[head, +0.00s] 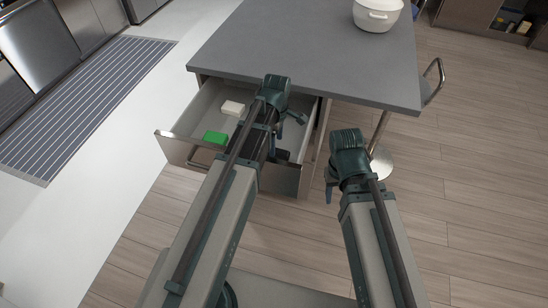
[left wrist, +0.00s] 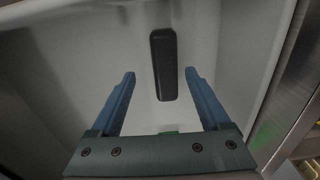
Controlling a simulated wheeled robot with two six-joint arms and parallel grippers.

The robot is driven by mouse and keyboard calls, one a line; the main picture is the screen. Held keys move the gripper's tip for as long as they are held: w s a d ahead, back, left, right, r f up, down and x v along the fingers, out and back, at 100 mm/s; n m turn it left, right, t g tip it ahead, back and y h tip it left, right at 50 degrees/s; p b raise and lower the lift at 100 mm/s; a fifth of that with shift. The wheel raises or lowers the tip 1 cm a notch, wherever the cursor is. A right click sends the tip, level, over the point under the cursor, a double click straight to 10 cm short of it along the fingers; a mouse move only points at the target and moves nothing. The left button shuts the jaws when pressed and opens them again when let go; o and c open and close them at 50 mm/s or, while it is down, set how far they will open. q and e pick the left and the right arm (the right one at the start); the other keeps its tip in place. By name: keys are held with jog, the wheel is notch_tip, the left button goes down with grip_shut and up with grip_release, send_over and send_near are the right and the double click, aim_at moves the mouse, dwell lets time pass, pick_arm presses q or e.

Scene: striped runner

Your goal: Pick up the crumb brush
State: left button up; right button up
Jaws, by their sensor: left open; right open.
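A black, long, rounded block, which I take to be the crumb brush (left wrist: 163,62), lies on the pale floor of the open drawer (head: 176,148). In the left wrist view it lies lengthwise between and beyond my left fingertips, with a gap on both sides. In the head view my left arm largely hides that spot. My left gripper (left wrist: 160,74) is open and empty, pointing down into the drawer; it also shows in the head view (head: 287,135). My right gripper (head: 330,184) is open and empty, outside the drawer to the right.
A green block (head: 215,137) and a white block (head: 233,108) lie in the drawer, left of my left arm. The grey countertop (head: 310,55) overhangs the drawer's back, with a white pot (head: 377,14) on it. A stool (head: 380,160) stands at right.

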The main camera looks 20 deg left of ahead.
pick_arm(q)
jog(key=f+b, duration=0.5)
jog(key=shift+s+a+f, duration=0.15)
jog(key=shift+s+a, duration=0.05)
jog(key=shift+s, duration=0.15)
grip_shut()
